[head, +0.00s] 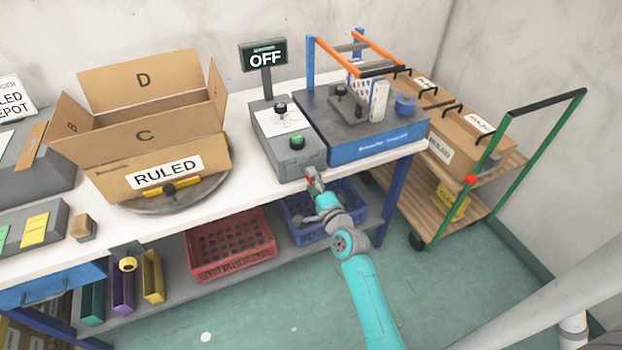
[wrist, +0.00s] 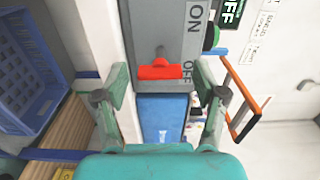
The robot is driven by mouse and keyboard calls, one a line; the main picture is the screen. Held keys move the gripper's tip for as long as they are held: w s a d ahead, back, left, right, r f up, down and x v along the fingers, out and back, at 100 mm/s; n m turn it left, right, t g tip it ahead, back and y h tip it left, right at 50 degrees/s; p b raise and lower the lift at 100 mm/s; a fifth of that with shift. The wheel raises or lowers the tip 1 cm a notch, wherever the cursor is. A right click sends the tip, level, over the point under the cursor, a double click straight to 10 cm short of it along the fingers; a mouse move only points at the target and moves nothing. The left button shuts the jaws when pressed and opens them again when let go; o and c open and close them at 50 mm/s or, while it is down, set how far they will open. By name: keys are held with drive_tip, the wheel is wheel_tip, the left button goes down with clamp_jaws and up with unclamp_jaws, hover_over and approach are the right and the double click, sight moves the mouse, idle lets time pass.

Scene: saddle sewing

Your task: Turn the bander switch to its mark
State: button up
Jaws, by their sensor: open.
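The bander switch is a red handle (wrist: 160,70) on the front of the grey control box (head: 277,160). In the wrist view its bar lies crosswise, level with the OFF lettering; ON is printed higher on the same grey face (wrist: 170,25). The display (head: 264,57) on a post behind the box reads OFF. My gripper (head: 313,180) is at the front of the box. In the wrist view my gripper (wrist: 161,95) is open, with one finger on each side of the red handle and gaps between. Contact with the handle is not visible.
The blue banding machine (head: 375,148) with an orange-railed frame stands right of the box. An open carton (head: 165,155) sits on a turntable to the left. A blue crate (head: 355,213) and a red crate (head: 230,245) are below the tabletop. A cart (head: 510,170) is at right.

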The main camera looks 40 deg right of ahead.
drive_tip(key=v, duration=1)
drive_tip(key=shift+s, duration=0.3)
drive_tip(key=s+a+f+n+g+y, duration=0.15)
drive_tip(key=s+a+f+n, duration=0.25)
drive_tip(key=s+a+n, duration=0.7)
drive_tip(key=s+a+r+n+y, duration=0.1)
drive_tip(key=s+a+r+n, duration=0.3)
drive_tip(key=s, duration=0.7)
drive_tip(key=s+a+r+n+g+y, duration=0.1)
drive_tip(key=s+a+r+n, duration=0.3)
drive_tip(key=s, duration=0.8)
drive_tip(key=shift+a+n+y, duration=0.2)
drive_tip(key=shift+n+y, duration=0.55)
drive_tip(key=shift+n, duration=0.15)
drive_tip(key=shift+s, duration=0.15)
